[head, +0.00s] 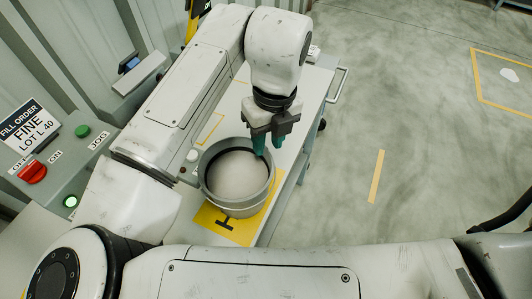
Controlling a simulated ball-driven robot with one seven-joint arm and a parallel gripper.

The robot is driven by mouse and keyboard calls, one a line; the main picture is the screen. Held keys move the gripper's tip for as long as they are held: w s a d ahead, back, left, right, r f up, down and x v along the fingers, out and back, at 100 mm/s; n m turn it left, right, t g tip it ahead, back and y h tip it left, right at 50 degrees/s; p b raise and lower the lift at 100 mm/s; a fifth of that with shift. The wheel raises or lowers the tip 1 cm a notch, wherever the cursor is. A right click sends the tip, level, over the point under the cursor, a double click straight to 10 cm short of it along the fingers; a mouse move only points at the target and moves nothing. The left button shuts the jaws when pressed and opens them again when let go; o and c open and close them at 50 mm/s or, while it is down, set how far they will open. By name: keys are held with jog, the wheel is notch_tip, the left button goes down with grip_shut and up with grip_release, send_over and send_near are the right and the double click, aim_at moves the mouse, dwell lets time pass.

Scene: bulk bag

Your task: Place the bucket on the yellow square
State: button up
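The grey round bucket (209,191), filled with pale powder, stands upright on the bench-like table below my arm. It overlaps a solid yellow patch (243,233) with a black letter, and its base hides part of that patch. My gripper (269,147) points down at the bucket's far right rim. Its two teal fingers are a little apart; the left one overlaps the bucket's opening and the right one appears outside. I cannot tell if they touch the rim.
A yellow outline (211,128) marks the table behind the bucket. A control panel (62,165) with a red knob and green buttons stands left. Another yellow outline (477,78) lies on the floor at right, with a yellow stripe (376,177). The floor between is clear.

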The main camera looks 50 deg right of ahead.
jog(key=shift+s+d+r, duration=0.1)
jog(key=shift+d+r, duration=0.05)
jog(key=shift+r, duration=0.95)
jog(key=shift+d+r, duration=0.1)
jog(key=shift+r, duration=1)
jog(key=w+d+f+n+t+h, duration=0.15)
jog(key=d+n+h, duration=0.25)
jog(key=d+n, duration=0.5)
jog(key=d+f+n+t+h, duration=0.15)
jog(key=d+n+h, duration=0.25)
jog(key=d+n, duration=0.45)
jog(key=s+a+f+n+g+y, duration=0.1)
jog(key=s+a+f+n+y, duration=0.2)
jog(key=s+a+f+n, duration=0.5)
jog(key=s+a+f+n+g+y, duration=0.1)
jog(key=s+a+f+n+y, duration=0.2)
jog(key=s+a+f+n, duration=0.6)
notch_tip(320, 180, down, 6)
jog(key=n, duration=0.5)
jog(key=shift+a+f+y, duration=0.2)
jog(key=shift+a+y, duration=0.1)
jog(key=shift+y, duration=0.1)
jog(key=shift+w, duration=0.1)
